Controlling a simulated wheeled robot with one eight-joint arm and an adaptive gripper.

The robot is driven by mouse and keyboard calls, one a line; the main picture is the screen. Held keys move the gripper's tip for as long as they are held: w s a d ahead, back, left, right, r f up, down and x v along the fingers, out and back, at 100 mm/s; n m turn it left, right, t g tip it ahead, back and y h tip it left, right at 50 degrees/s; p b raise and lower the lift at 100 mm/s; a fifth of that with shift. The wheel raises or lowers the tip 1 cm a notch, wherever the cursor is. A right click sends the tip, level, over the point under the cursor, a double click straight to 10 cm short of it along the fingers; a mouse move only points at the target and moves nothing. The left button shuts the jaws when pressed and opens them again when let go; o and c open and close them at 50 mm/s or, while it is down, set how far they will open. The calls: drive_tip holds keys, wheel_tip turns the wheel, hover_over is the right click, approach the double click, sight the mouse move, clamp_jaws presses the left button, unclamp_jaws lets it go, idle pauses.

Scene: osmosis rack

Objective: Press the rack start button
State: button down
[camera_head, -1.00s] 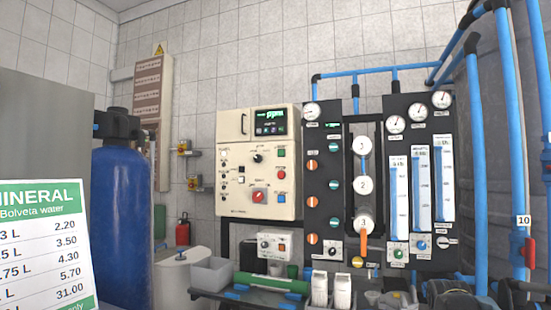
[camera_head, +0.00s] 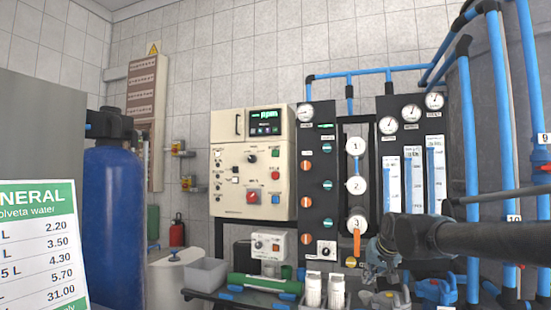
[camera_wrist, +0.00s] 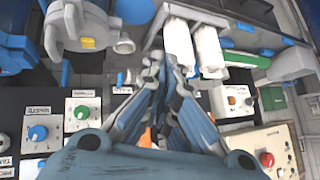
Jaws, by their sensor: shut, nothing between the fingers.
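The cream control box (camera_head: 252,165) is mounted at the left of the rack, with a lit display at its top right. On its right side are a green button (camera_head: 276,153), a red one (camera_head: 276,174) and a blue one (camera_head: 276,198); a larger red knob (camera_head: 253,197) sits beside them. Labels are too small to read. My gripper (camera_head: 376,262) is low in front of the rack's right half, right of the box and apart from it. In the wrist view my gripper (camera_wrist: 166,75) is shut and empty; part of the box (camera_wrist: 250,143) shows at lower right.
A smaller box with an orange switch (camera_head: 269,244) sits below the control box. White cartridges (camera_head: 325,289) and a green tube (camera_head: 262,283) lie near my gripper's left. An orange-handled valve (camera_head: 357,240) is close behind it. Blue pipes (camera_head: 470,130) rise at right.

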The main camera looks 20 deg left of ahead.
sight(272, 155)
drive_tip(key=w+a+r+m+t+y, duration=0.1)
drive_tip(key=w+a+r, duration=0.4)
drive_tip(key=a+r, duration=0.8)
drive_tip(key=w+a+r+m+t+y, duration=0.1)
drive_tip(key=w+a+r+t+y, duration=0.3)
drive_tip(key=a+r, duration=0.9)
drive_tip(key=w+a+r+m+t+y, duration=0.2)
drive_tip(key=w+a+r, duration=0.4)
drive_tip(key=a+r, duration=0.7)
drive_tip(key=r+t+y, duration=0.1)
drive_tip(key=y, duration=0.1)
drive_tip(key=shift+w+a+y, duration=0.25)
drive_tip(key=shift+w+y, duration=0.1)
drive_tip(key=shift+y, duration=0.05)
drive_tip(key=shift+w+d, duration=0.2)
drive_tip(key=shift+w, duration=2)
drive_tip(key=shift+w+d, duration=0.2)
drive_tip(key=shift+w, duration=2)
drive_tip(key=shift+w+r, duration=0.1)
drive_tip(key=shift+w, duration=0.2)
